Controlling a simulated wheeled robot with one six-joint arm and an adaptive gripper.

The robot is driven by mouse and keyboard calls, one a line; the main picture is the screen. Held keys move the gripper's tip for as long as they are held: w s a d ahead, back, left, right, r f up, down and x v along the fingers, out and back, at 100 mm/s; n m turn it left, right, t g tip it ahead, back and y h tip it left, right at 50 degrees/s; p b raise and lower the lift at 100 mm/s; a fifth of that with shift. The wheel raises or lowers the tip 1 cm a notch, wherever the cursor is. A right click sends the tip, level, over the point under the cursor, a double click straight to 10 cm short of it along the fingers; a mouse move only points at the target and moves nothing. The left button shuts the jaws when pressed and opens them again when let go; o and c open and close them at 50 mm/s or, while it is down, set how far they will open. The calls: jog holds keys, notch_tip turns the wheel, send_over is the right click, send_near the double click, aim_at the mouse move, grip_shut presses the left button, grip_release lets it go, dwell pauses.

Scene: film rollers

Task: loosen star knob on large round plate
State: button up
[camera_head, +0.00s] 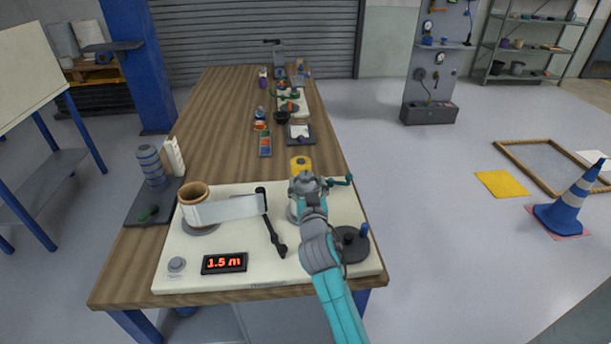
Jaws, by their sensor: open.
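A dark large round plate (354,253) lies at the right front of the cream base board. A small dark knob (349,238) stands near its middle; its star shape is too small to make out. A blue upright peg (364,230) stands near the plate's rim. My gripper (305,184) is open, over the board beyond the plate and up-left of the knob, apart from it. My grey and teal arm passes just left of the plate and hides part of its left edge. The fingertips are small and hard to make out against grey parts behind them.
On the cream board (215,278) stand a film roll (194,205) with a pale strip, a black lever (273,235), and a display (224,263) reading 1.5 m. A yellow cylinder (300,164) is just beyond my gripper. Several tools lie farther along the wooden table (215,130).

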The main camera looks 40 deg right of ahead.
aim_at(307, 180)
jog(key=shift+x, duration=2.1)
jog(key=c, duration=1.2)
